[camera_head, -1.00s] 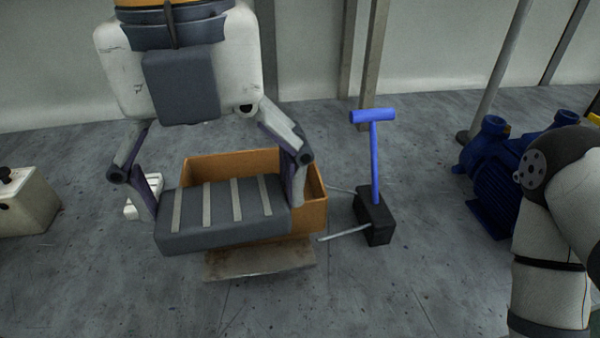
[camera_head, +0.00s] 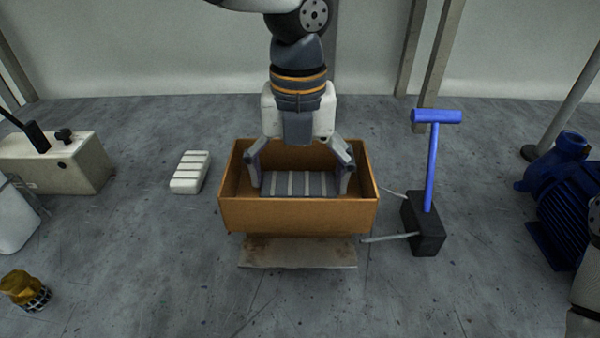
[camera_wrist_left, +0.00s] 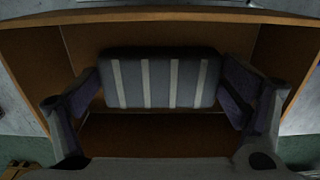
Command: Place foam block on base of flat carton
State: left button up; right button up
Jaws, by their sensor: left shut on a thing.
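The foam block (camera_head: 300,184) is dark grey with several pale stripes across its top. My left gripper (camera_head: 301,176) is shut on it, one finger at each end, and holds it inside the open brown carton (camera_head: 298,214). In the left wrist view the foam block (camera_wrist_left: 162,80) sits between the two fingers, with the carton floor (camera_wrist_left: 160,132) showing below it in the picture. The front wall hides its lower part in the head view, so I cannot tell if it touches the floor. My right gripper is out of view.
The carton is on a low worn platform (camera_head: 298,252). A blue T-handled black device (camera_head: 425,222) stands close on the right. A white striped block (camera_head: 189,172) lies on the left, near a pale box (camera_head: 68,165). A blue pump (camera_head: 567,200) is far right.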

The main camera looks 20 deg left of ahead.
aim_at(299, 180)
pick_arm(q)
jog(key=shift+s, duration=0.1)
jog(key=o, duration=0.6)
notch_tip(299, 180, up, 12)
jog(key=shift+r, duration=0.1)
dwell(0.3)
